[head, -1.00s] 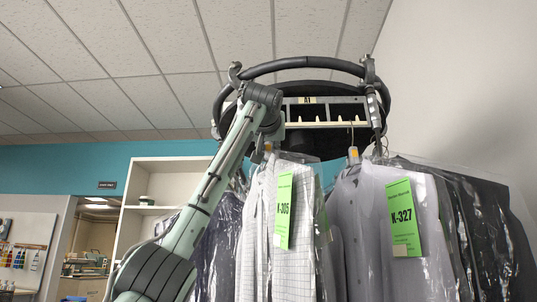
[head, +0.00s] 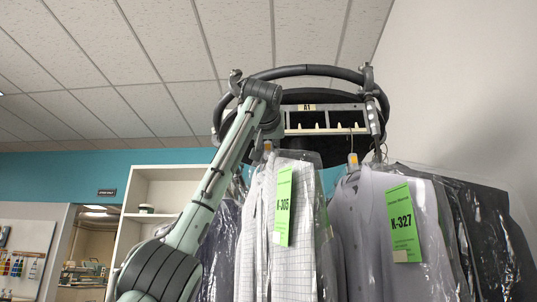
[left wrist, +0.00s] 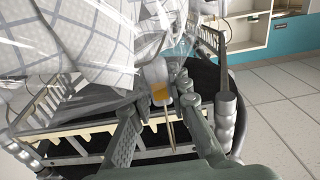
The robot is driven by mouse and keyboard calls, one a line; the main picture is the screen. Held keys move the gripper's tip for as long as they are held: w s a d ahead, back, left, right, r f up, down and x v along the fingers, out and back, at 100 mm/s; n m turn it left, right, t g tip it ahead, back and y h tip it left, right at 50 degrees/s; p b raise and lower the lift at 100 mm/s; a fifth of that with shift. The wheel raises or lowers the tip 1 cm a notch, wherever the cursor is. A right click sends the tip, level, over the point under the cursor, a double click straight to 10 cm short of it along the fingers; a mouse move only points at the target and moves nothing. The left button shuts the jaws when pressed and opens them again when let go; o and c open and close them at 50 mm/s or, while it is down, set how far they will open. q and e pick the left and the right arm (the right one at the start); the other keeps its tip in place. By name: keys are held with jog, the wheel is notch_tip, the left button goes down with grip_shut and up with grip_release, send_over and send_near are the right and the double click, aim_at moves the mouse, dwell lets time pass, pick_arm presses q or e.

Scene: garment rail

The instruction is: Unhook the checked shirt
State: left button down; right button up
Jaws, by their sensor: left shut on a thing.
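The checked shirt (head: 261,215) is white with thin lines, in a clear cover with a green K-305 tag (head: 283,206). It hangs upright below the rail's toothed bar (head: 322,130). My left gripper (left wrist: 163,104) is shut on its hanger neck (left wrist: 158,73), by a yellow-orange piece, in the left wrist view. The thin metal hook (left wrist: 170,132) sticks out past the fingers, near the bar. I cannot tell whether it touches the bar. In the head view my arm covers the grip. My right gripper is not in view.
A grey shirt (head: 372,235) tagged K-327 (head: 403,222) hangs close on the right, with dark covered garments (head: 490,240) beyond it. Another dark garment (head: 222,240) is close on the left. A curved black rail tube (head: 305,71) arches above. White shelves (head: 150,190) stand behind left.

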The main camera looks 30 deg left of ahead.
pick_arm(q)
jog(key=shift+b+v, duration=1.15)
jog(key=shift+v, duration=1.65)
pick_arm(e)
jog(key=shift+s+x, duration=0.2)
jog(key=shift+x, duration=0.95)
pick_arm(q)
jog(key=shift+a, duration=0.1)
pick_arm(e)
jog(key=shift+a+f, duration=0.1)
